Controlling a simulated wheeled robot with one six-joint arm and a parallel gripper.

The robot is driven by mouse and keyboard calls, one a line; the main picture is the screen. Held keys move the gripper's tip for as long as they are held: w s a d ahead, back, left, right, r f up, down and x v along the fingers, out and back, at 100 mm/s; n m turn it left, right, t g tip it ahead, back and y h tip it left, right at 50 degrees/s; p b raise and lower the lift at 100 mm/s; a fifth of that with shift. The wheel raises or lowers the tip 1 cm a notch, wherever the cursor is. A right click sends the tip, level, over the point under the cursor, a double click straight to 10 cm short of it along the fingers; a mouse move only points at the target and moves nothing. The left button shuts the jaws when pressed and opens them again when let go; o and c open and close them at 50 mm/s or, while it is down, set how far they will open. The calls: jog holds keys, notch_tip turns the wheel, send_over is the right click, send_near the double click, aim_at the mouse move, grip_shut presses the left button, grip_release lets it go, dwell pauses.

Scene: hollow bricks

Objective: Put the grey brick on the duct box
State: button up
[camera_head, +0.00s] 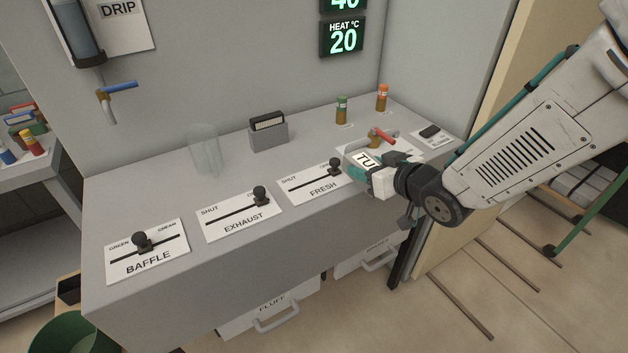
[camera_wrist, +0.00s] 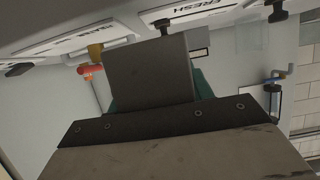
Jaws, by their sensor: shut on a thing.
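My gripper (camera_head: 354,173), with teal fingers, is over the right part of the grey control box, beside the FRESH slider plate. In the wrist view a plain grey block (camera_wrist: 150,70) stands between the teal fingers, and my gripper is shut on it; I take it as the grey brick.
Slider plates BAFFLE (camera_head: 147,251), EXHAUST (camera_head: 239,216) and FRESH (camera_head: 314,185) lie on the top. Behind stand a clear cylinder (camera_head: 204,150), a small grey holder (camera_head: 269,135), a red-handled valve (camera_head: 383,136) and green (camera_head: 342,110) and orange-capped (camera_head: 382,98) bottles.

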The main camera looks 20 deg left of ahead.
send_over(314, 189)
jog(key=shift+d+f, duration=0.3)
jog(key=shift+f, duration=0.2)
jog(key=shift+a+f, duration=0.15)
jog(key=shift+f, duration=0.75)
jog(key=shift+a+f, duration=0.15)
jog(key=shift+f, duration=0.75)
jog(key=shift+f, duration=0.15)
jog(key=o, duration=1.3)
jog(key=shift+o, duration=0.2)
jog(key=shift+s+d+r, duration=0.15)
jog(key=shift+r, duration=0.05)
jog(key=v, duration=1.1)
jog(key=shift+s+d+r, duration=0.15)
jog(key=shift+s+d, duration=0.05)
